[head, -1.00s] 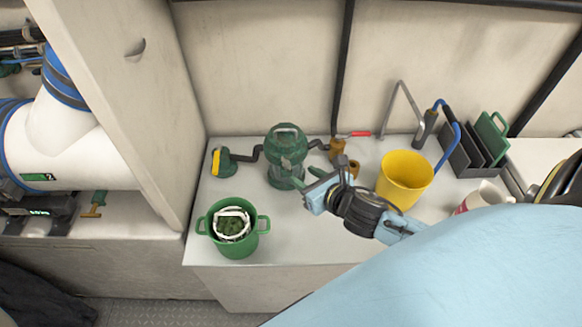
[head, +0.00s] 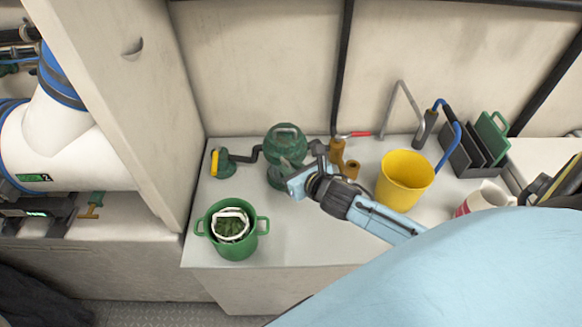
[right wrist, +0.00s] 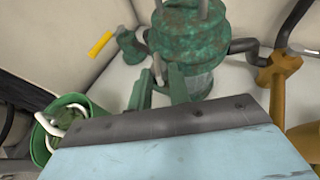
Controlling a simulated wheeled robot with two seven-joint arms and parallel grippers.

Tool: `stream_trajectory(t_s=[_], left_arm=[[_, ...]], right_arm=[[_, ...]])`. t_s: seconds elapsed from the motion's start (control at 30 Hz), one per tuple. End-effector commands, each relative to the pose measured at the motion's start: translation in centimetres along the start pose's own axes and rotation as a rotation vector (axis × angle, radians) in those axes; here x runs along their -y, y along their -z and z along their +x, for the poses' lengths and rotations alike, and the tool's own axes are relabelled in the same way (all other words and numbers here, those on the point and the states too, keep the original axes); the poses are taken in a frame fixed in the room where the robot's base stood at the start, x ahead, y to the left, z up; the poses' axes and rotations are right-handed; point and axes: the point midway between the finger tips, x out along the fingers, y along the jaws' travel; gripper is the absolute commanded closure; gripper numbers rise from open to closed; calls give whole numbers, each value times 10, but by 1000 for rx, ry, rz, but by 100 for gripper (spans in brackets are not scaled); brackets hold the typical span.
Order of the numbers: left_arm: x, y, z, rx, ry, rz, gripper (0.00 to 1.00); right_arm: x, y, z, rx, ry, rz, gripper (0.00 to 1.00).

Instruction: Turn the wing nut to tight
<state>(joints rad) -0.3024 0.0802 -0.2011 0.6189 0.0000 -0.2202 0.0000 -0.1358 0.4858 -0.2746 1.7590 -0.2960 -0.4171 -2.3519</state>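A green strainer-like housing (head: 284,143) with a domed top and a clear lower body stands on the white counter; it also shows in the right wrist view (right wrist: 190,38). I cannot make out the wing nut clearly. A thin pale metal rod (right wrist: 157,68) shows at the housing's front left, between my fingers in the right wrist view. My right gripper (head: 289,171) is at the front right of the housing and hides part of its lower body. Its two green fingers (right wrist: 158,82) are apart, and I see nothing clamped between them. My left gripper is not in view.
A green pot (head: 233,247) with a white-rimmed item inside stands at front left. Brass pipe fittings (head: 337,152) with a red-handled lever are right of the housing. The counter's front middle is clear.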

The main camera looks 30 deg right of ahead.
Motion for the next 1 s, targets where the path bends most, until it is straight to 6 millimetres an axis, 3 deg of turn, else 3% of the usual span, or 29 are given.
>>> stream_trajectory(t_s=[0.03,0.1,0.47,1.0], left_arm=[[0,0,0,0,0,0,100],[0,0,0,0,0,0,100],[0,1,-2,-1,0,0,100],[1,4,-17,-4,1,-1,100]], right_arm=[[0,0,0,0,-1,0,90],[0,0,0,0,-1,0,100],[-2,0,0,0,42,21,100],[-13,-3,3,1,434,185,100]])
